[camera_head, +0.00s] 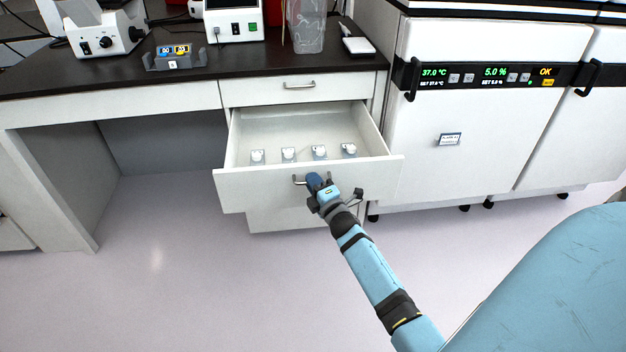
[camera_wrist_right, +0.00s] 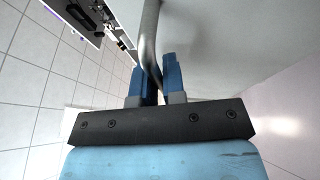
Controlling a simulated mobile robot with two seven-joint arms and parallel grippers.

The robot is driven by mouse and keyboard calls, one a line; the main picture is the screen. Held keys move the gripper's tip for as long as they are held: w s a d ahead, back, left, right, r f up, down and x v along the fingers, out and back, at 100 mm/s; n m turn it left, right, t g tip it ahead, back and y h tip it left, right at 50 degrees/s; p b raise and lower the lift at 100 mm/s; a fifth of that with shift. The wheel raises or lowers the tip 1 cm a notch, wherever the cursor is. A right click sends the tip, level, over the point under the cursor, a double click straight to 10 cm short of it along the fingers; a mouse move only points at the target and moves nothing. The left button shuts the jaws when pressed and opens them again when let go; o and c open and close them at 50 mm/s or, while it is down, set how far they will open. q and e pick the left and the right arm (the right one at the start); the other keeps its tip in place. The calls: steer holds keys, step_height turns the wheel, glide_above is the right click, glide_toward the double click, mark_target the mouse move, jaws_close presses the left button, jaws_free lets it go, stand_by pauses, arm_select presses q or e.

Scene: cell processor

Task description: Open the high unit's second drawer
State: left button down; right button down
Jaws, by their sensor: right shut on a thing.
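The high unit's second drawer (camera_head: 232,188) is pulled well out, below the shut top drawer (camera_head: 301,88). Several small clear bottles with white caps (camera_head: 319,152) stand in a row inside it. My right gripper (camera_head: 316,183) is at the drawer front, shut on the metal handle (camera_head: 299,181). In the right wrist view the blue fingers (camera_wrist_right: 158,80) close around the handle bar (camera_wrist_right: 148,45). My left gripper is not in view.
A dark worktop (camera_head: 130,70) above carries a microscope (camera_head: 103,35), a small rack (camera_head: 176,58) and a clear container (camera_head: 309,27). A white incubator (camera_head: 480,140) stands just right of the drawer. The floor in front is clear.

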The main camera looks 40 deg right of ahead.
stand_by(0.3)
steer(key=c, duration=1.5)
jaws_free()
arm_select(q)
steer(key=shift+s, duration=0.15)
arm_select(e)
steer(key=shift+s+f, duration=0.1)
steer(key=shift+s, duration=0.1)
